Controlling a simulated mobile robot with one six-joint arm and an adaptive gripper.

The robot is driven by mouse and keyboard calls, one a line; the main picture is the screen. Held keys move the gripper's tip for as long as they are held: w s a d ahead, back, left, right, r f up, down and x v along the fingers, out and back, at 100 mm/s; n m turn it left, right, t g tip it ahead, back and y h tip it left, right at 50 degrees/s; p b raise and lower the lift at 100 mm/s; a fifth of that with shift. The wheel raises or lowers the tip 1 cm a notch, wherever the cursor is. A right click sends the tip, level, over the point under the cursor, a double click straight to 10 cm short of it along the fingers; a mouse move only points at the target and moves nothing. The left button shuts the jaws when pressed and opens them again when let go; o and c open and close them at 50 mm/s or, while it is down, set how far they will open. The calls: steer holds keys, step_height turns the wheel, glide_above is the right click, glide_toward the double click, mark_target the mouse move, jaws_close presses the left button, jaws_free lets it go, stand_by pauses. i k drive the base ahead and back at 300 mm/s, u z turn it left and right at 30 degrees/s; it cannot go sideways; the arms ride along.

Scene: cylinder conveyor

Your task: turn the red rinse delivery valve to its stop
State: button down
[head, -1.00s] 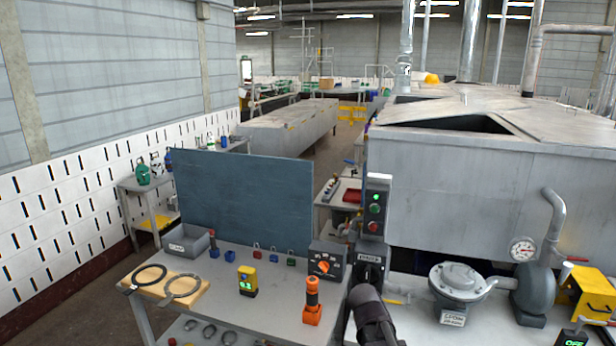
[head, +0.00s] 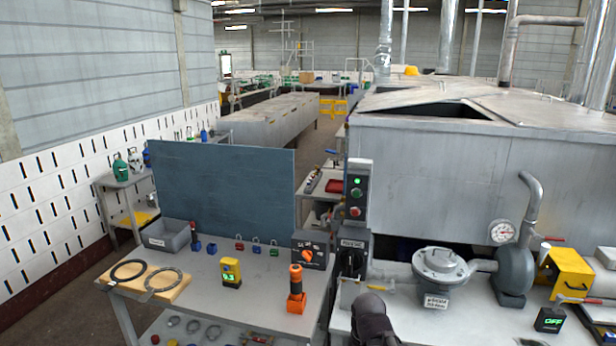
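Two red handles show at the right of the head view. One small red handle (head: 553,238) sits on piping beside the grey pump (head: 512,270) and its gauge. A longer red lever (head: 577,300) is in front of the yellow box at the right edge. I cannot tell from the picture which one is the rinse delivery valve, nor how far either is turned. A dark rounded part of my arm (head: 371,318) rises at the bottom centre, well left of both handles. My gripper's fingers are not visible.
A grey round filter housing (head: 440,268) stands on the right bench, left of the pump. A black display box (head: 549,320) reads OFF. The control post (head: 356,195) and switch box (head: 353,255) stand near my arm. The left bench holds padlocks, rings and an orange-handled tool (head: 296,287).

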mark_target(536, 237)
steer(key=u, duration=0.75)
steer(key=k, duration=0.1)
steer(key=z, duration=3.1)
steer(key=i, duration=1)
steer(key=u, duration=0.2)
